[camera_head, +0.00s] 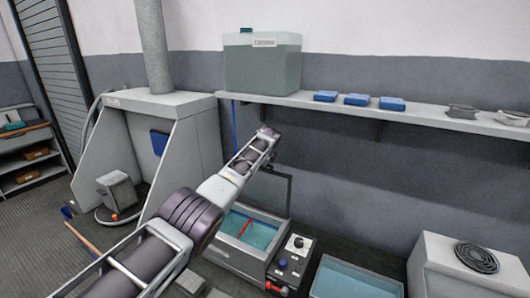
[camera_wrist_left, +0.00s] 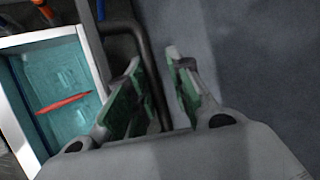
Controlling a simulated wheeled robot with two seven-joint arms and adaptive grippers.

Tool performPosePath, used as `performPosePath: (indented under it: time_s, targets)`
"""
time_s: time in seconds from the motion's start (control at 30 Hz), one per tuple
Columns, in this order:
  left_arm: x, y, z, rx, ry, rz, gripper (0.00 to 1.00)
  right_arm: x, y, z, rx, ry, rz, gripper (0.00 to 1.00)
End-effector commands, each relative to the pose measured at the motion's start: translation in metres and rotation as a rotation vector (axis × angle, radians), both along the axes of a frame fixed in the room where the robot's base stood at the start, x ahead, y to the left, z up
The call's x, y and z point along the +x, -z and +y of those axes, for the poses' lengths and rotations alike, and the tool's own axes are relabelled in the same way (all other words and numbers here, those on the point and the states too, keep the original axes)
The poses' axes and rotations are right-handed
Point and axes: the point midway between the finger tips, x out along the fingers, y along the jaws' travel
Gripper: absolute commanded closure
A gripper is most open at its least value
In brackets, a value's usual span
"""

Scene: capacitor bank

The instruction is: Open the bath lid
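The bath (camera_head: 232,258) is an open-topped grey tank with teal liquid and a red bar in it. It also shows at the left of the left wrist view (camera_wrist_left: 92,62). A dark-framed panel, seemingly the lid (camera_head: 290,190), stands raised at its back edge. My left arm crosses the head view; its gripper fingers cannot be made out there. In the left wrist view my left gripper (camera_wrist_left: 153,65) is open, its green-padded fingers apart. A dark bent tube (camera_wrist_left: 149,50) shows in the gap; I cannot tell whether it lies between the fingers or beyond them. My right gripper is not in view.
A control box (camera_head: 290,264) with knobs stands right of the bath, with another teal tank (camera_head: 352,280) beyond it. A wall shelf (camera_head: 425,117) above holds a large clear tank (camera_head: 262,68) and blue blocks (camera_head: 357,99). A grey hood (camera_head: 160,103) stands at left.

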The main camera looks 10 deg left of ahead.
Motion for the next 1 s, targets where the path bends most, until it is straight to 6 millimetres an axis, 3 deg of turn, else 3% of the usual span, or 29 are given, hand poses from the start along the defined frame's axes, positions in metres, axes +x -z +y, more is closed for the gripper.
performPosePath:
  time_s: [1.0]
  targets:
    - [-0.024, -0.037, -0.010, -0.003, 0.005, -0.015, 0.80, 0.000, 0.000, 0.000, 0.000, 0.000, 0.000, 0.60]
